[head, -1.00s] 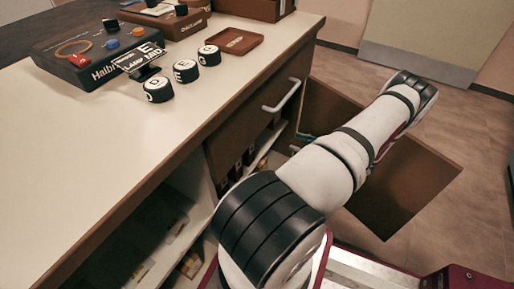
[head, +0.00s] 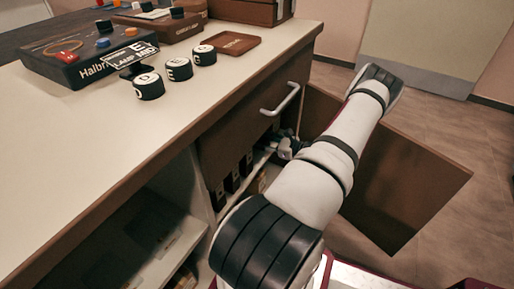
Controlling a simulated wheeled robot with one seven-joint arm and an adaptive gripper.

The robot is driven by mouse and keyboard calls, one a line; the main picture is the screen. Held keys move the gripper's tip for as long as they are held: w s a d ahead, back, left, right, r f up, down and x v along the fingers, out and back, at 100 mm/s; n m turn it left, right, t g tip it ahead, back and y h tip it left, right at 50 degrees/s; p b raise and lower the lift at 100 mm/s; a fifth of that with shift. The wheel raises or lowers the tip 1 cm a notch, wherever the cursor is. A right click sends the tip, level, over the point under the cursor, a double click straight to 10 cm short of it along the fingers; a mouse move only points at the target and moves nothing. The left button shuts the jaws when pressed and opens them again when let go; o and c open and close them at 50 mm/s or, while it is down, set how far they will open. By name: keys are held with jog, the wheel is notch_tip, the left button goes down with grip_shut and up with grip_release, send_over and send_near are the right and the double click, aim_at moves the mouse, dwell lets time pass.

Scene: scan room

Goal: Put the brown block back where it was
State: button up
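I cannot make out the brown block with certainty in the head view. My gripper (head: 287,146) shows only in part, as dark and pale pieces at the cabinet opening below the drawer, beyond my white arm. Its fingertips and anything between them are too small and hidden to tell. The open cabinet (head: 207,166) has shelves under the pale counter (head: 110,130). Several dark upright items (head: 232,178) with pale labels stand on a shelf beside my arm.
A brown door (head: 412,170) stands open to the right of my arm. The drawer handle (head: 281,99) sticks out above the opening. On the counter are lettered black discs (head: 180,68), a dark console (head: 80,55) and a flat brown tray (head: 226,43). The near counter is clear.

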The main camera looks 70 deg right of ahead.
jog(key=x, duration=0.1)
jog(key=b+x, duration=0.1)
jog(key=shift+w+r, duration=0.1)
jog(key=shift+w, duration=0.25)
notch_tip(320, 180, down, 3)
jog(key=shift+r+b, duration=0.2)
jog(key=shift+b, duration=0.7)
jog(key=shift+f, duration=0.35)
jog(key=shift+f, duration=0.15)
jog(key=o, duration=1.3)
jog(key=shift+s+r, duration=0.2)
jog(key=shift+s, duration=0.05)
jog(key=p+v, duration=0.3)
jog(key=v, duration=0.8)
jog(key=shift+s+f, duration=0.1)
jog(key=shift+s, duration=0.2)
